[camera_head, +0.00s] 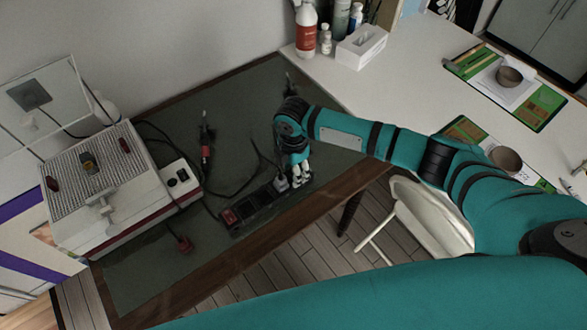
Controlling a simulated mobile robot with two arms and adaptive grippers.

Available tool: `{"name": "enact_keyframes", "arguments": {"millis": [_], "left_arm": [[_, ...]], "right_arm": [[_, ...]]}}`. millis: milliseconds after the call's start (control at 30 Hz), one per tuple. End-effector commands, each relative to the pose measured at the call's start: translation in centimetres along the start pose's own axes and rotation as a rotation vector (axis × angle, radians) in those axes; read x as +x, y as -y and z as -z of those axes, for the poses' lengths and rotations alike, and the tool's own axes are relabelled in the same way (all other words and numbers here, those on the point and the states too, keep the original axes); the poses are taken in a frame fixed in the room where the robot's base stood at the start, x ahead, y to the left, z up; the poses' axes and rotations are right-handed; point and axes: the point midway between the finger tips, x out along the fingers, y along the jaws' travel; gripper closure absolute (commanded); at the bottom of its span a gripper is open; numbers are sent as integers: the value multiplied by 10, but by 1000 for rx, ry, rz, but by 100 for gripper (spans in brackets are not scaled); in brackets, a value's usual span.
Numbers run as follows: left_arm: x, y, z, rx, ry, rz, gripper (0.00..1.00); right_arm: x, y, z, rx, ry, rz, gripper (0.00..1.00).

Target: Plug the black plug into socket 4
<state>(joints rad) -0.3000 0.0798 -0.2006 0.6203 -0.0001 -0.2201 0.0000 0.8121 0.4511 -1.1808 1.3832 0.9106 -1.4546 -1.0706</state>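A dark power strip (250,207) lies slantwise on the green-grey mat, with a red switch (230,217) at its left end. A pale grey plug (281,185) sits at the strip, towards its right end. A black cable (256,155) runs up and left beside it. My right gripper (298,181) points down at the strip's right end, just right of the grey plug. Its fingertips are too small to tell whether they are open or shut, or hold anything. I cannot make out the black plug or the socket numbers; the gripper covers that end. My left gripper is out of view.
A red plug (184,245) and a red-handled tool (206,145) lie on the mat (150,275). A perforated bench unit (105,185) stands left. Bottles (306,30) and a tissue box (361,47) stand at the back. A white chair (425,215) is near the front edge.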

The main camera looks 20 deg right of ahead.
Motion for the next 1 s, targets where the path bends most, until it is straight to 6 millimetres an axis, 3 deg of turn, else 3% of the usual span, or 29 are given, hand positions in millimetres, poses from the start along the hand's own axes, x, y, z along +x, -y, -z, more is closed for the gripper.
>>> {"name": "enact_keyframes", "arguments": {"millis": [267,700,1000], "left_arm": [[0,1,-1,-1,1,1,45],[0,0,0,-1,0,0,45],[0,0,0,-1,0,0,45]], "right_arm": [[-13,-1,0,0,-1,-3,52],[-99,-1,0,0,0,-2,52],[-120,0,0,0,-1,0,52]]}}
